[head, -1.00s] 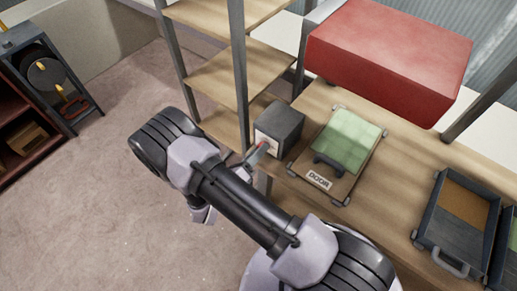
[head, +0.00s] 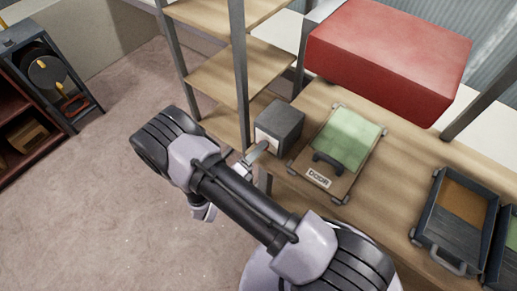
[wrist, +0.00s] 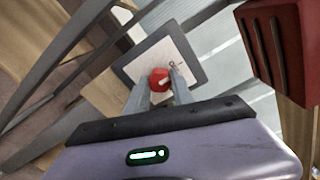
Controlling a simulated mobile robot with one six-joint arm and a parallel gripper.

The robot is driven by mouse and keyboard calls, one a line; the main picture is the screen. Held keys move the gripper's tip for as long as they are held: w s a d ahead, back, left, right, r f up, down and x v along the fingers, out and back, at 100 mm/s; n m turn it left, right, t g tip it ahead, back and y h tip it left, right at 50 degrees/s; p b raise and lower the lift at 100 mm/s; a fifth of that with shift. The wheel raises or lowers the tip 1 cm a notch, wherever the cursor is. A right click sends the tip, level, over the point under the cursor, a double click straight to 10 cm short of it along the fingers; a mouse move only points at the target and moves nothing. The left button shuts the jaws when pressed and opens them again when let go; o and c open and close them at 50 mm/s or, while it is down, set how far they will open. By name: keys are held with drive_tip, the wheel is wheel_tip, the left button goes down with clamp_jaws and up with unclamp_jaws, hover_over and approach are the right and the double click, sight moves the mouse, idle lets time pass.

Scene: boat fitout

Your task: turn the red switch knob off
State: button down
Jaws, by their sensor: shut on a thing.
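The red switch knob (wrist: 159,78) sits on the pale front plate (wrist: 183,58) of a dark grey box, seen in the wrist view. In the head view the grey box (head: 284,121) stands at the left end of the wooden bench, and the knob is hidden behind my gripper. My gripper (wrist: 157,92) is shut on the knob, one finger on each side of it. It also shows in the head view (head: 262,148), at the box's front face. A pale pointer mark shows on the knob. Small markings on the plate are too small to read.
A board with a green pad (head: 345,138) and a "DOOR" label lies right of the box. A large red block (head: 390,58) is above the bench. Shelf posts (head: 238,75) stand close behind the box. An open dark case (head: 455,218) lies at right.

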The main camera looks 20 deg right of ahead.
drive_tip(key=c, duration=1.1)
unclamp_jaws()
drive_tip(key=f+p+v, duration=0.1)
drive_tip(key=p+v, duration=0.1)
drive_tip(key=v, duration=1.5)
drive_tip(key=shift+a+r, duration=0.2)
drive_tip(key=shift+r, duration=0.2)
drive_tip(key=shift+s, duration=0.1)
drive_tip(key=s+d+r+n+g+y+b, duration=0.1)
drive_tip(key=s+d+r+n+y, duration=0.2)
drive_tip(key=r+n, duration=0.6)
drive_tip(key=s+d+r+n+g+y+b, duration=0.2)
drive_tip(key=d+r+n+y, duration=0.2)
drive_tip(key=r+n+y, duration=0.3)
drive_tip(key=s+d+r+n+g+y+b, duration=0.1)
drive_tip(key=s+d+r+n+y+b, duration=0.1)
drive_tip(key=r+n+y, duration=0.4)
wheel_tip(320, 180, up, 5)
drive_tip(key=s+d+n, duration=0.1)
drive_tip(key=n, duration=0.5)
drive_tip(key=shift+s+d+r+n, duration=0.2)
drive_tip(key=shift+s+d+n, duration=0.1)
drive_tip(key=shift+n, duration=0.1)
